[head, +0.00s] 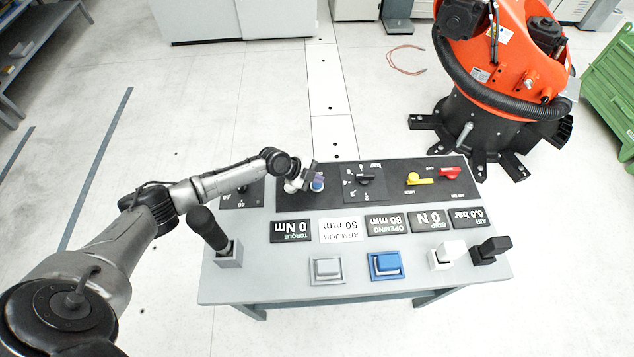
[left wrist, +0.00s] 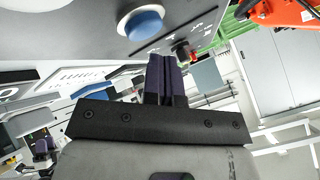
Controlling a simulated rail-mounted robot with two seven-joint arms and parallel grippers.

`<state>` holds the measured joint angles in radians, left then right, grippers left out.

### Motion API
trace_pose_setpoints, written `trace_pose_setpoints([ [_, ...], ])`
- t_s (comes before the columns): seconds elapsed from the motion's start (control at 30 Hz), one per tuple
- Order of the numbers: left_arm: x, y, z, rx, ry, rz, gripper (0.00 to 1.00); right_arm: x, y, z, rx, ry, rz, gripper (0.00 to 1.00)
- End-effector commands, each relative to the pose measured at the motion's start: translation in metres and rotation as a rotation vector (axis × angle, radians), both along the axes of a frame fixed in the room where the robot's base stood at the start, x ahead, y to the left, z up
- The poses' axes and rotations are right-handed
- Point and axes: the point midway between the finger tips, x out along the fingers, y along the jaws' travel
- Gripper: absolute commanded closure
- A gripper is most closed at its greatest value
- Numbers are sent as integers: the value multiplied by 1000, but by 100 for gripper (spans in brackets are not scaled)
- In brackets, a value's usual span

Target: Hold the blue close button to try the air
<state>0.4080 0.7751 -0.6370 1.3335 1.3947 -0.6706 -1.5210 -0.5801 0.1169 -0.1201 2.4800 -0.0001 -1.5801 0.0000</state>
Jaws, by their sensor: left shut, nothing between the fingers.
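A round blue button (head: 317,184) in a white collar sits on the dark strip of the grey console (head: 350,292). It also shows in the left wrist view (left wrist: 143,24), just beyond my fingertips, with a small gap in that picture. My left gripper (head: 311,174) is over the console's far part, beside this button, shut and empty. Its dark fingers are together in the left wrist view (left wrist: 163,62). A square blue button (head: 385,265) lies nearer the front. I cannot read labels on either. The air display (head: 467,217) reads 0.0 bar. My right gripper is not in view.
Displays for grip, opening, arm jog and torque stand in a row. A grey square button (head: 327,269), a white switch (head: 447,256), a black switch (head: 491,249) and a black-handled lever (head: 210,231) are on the console. An orange robot (head: 509,50) stands behind.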

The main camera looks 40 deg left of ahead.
Motion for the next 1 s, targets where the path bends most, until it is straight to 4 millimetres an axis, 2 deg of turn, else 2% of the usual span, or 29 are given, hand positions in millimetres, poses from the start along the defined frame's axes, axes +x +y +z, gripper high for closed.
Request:
trace_pose_setpoints([
  [0.33,0,0,4,1,0,-1,100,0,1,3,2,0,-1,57],
  [0.8,0,0,45,0,0,0,100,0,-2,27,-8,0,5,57],
  [1.0,0,0,50,0,0,0,100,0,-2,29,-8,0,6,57],
])
